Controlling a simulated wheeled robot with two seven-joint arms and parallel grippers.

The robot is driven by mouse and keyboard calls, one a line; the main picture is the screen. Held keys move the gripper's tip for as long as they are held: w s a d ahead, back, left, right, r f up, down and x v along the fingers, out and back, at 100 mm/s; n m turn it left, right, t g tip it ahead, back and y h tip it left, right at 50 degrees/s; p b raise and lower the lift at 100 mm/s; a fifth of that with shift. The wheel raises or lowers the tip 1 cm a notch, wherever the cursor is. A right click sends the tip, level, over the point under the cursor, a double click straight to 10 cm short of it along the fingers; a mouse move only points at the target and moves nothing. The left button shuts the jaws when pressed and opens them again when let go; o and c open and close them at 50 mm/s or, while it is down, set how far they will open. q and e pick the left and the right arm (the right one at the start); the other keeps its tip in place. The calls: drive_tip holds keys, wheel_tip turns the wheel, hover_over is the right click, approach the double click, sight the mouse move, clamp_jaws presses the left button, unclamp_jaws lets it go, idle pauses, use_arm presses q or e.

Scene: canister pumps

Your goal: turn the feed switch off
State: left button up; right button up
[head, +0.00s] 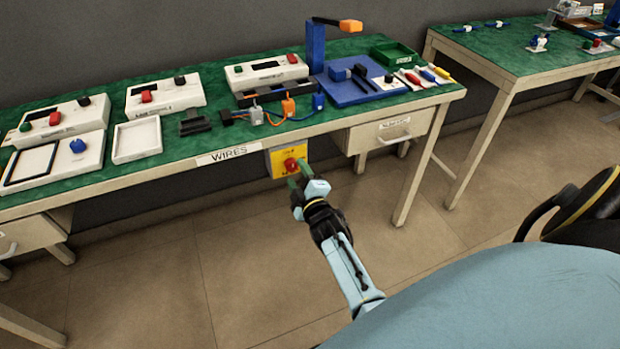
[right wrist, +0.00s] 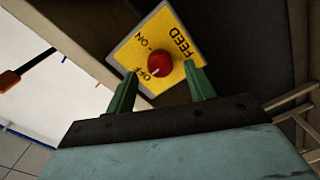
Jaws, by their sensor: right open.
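The feed switch is a red knob (head: 290,164) on a yellow plate (head: 276,160) under the front edge of the bench. In the right wrist view the knob (right wrist: 160,64) sits on the yellow plate (right wrist: 180,22), which reads FEED, ON and OFF. A pale mark shows on the knob, but I cannot tell surely which word it points to. My right gripper (head: 297,177) is open and empty, just in front of the switch. Its green fingers (right wrist: 160,72) appear on either side of the knob in the right wrist view; contact is not clear. My left gripper is out of view.
The green-topped bench (head: 215,90) holds white boxes with buttons, trays, a blue stand (head: 316,48) and several tools. A drawer (head: 390,132) hangs right of the switch, and a WIRES label (head: 221,155) is left of it. The floor in front is clear; a chair (head: 585,205) stands at right.

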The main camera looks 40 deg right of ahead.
use_arm(q)
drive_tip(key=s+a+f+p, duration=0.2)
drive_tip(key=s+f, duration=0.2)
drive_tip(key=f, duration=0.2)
drive_tip(key=shift+p, duration=0.3)
use_arm(e)
drive_tip(key=v, duration=1.1)
drive_tip(key=shift+f, duration=0.1)
